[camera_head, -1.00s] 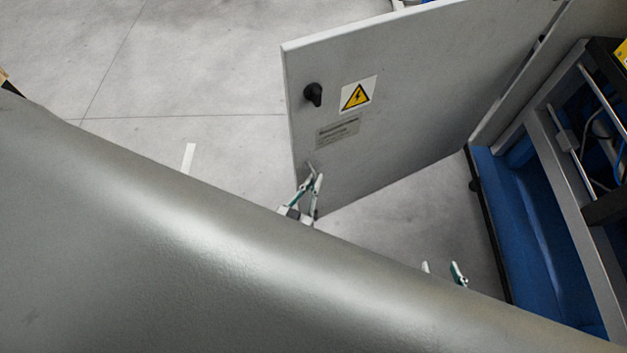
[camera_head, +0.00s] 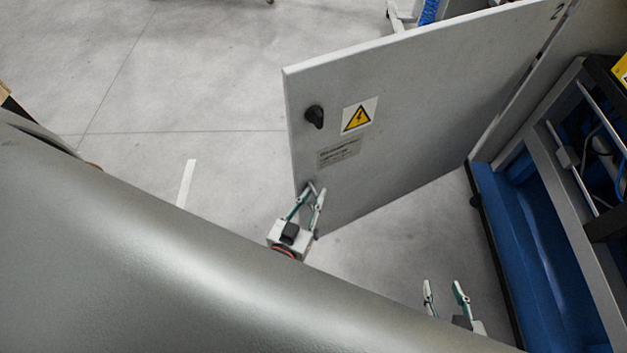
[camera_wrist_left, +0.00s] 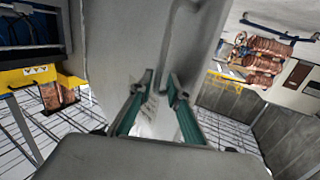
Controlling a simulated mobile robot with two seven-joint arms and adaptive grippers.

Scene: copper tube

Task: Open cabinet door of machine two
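The grey cabinet door (camera_head: 420,110) of machine two stands swung out from the machine, its outer face showing. It bears a black knob (camera_head: 315,117), a yellow warning sign (camera_head: 358,114) and the number 2 at its upper right. My right gripper (camera_head: 443,284) is open and empty over the floor, right of the door.
The machine's opened side (camera_head: 540,230), with a blue base and inner rods and cables, is at the right. Grey floor (camera_head: 220,60) is clear left of the door. My own large arm link covers the lower left of the head view.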

